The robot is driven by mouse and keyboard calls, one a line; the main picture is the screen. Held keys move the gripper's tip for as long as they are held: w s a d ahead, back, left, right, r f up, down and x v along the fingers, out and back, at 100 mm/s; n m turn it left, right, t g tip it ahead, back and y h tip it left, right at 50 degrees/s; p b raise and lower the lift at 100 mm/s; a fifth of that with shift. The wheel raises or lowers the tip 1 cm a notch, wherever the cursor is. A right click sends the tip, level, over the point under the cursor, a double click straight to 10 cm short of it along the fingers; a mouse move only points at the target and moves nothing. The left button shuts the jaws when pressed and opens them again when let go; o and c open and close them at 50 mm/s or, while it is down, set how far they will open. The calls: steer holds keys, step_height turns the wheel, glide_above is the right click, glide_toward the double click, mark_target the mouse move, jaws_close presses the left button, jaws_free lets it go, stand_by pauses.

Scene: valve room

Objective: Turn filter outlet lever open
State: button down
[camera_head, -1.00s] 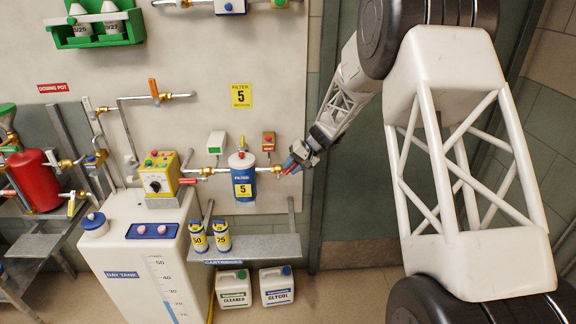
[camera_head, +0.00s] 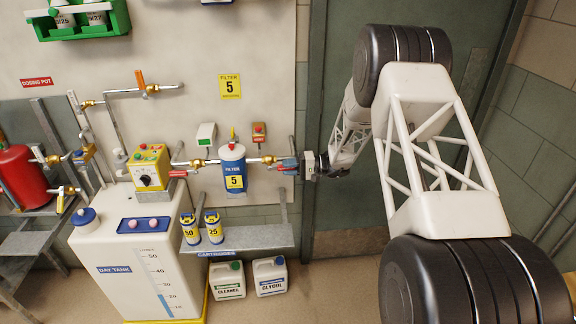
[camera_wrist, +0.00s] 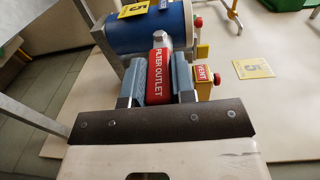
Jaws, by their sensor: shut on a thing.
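The filter outlet lever has a red grip lettered FILTER OUTLET (camera_wrist: 158,76) in the wrist view. My gripper (camera_wrist: 157,82) is shut on this grip, with one blue-grey finger on each side. In the head view my gripper (camera_head: 292,166) reaches in from the right at the filter's outlet side. Only a little red of the lever (camera_head: 288,172) shows there, between the fingers. The brass outlet valve (camera_head: 268,160) is on the pipe just right of the blue filter housing (camera_head: 232,166). The housing carries a yellow label 5 and also shows in the wrist view (camera_wrist: 150,32).
A red VENT tag (camera_wrist: 204,76) is close beside the right finger. A grey shelf (camera_head: 262,238) below holds two cartridges (camera_head: 202,229). A yellow control box (camera_head: 149,167) and the day tank (camera_head: 130,258) stand left. A green door (camera_head: 350,210) is behind my arm.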

steer(key=shift+a+f+y, duration=0.1)
steer(key=shift+f+y, duration=0.1)
steer(key=shift+y, duration=0.1)
steer(key=c, duration=0.9)
jaws_free()
steer(key=shift+c, duration=0.2)
steer(key=shift+d, duration=0.2)
steer(key=d, duration=0.7)
steer(key=shift+d, duration=0.25)
